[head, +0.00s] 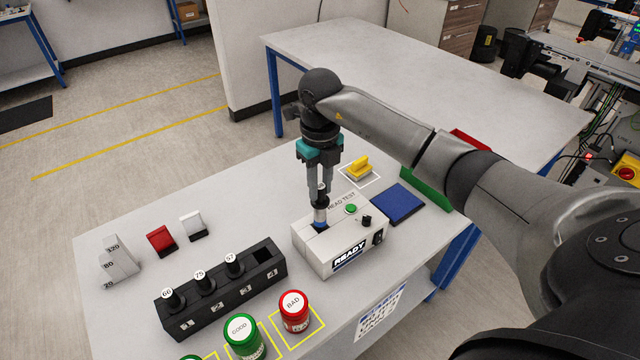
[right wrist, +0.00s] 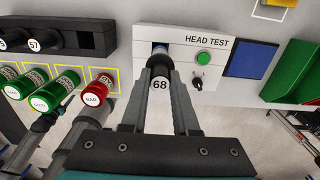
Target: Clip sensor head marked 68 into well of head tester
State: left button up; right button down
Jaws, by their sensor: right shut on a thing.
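The head tester (head: 318,262) is a light box with a READY display, a green button and a black knob; it also shows in the right wrist view (right wrist: 222,54). My right gripper (head: 320,196) points down over its well and is shut on the sensor head marked 68 (right wrist: 160,85). The dark head (head: 320,214) stands roughly upright, its lower end with a blue band at the well opening. I cannot tell how deep it sits. My left gripper is not in view.
A black rack (head: 222,296) left of the tester holds heads 66, 75 and 57, with one open slot. Green GOOD (head: 244,336) and red BAD (head: 294,311) canisters stand in front. A blue pad (head: 399,203) and a yellow part (head: 358,168) lie near the tester.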

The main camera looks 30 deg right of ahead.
aim_at(320, 212)
jog(key=shift+f, duration=0.4)
jog(key=shift+f+b, duration=1.05)
jog(key=shift+f, duration=0.1)
jog(key=shift+f, duration=0.1)
jog(key=shift+f+b, duration=0.9)
jog(key=shift+f, duration=0.25)
jog(key=shift+f, duration=0.1)
jog(key=shift+f+b, duration=0.65)
jog(key=shift+f, duration=0.1)
jog(key=shift+f, duration=0.35)
dwell(0.7)
jog(key=c, duration=0.6)
grip_release()
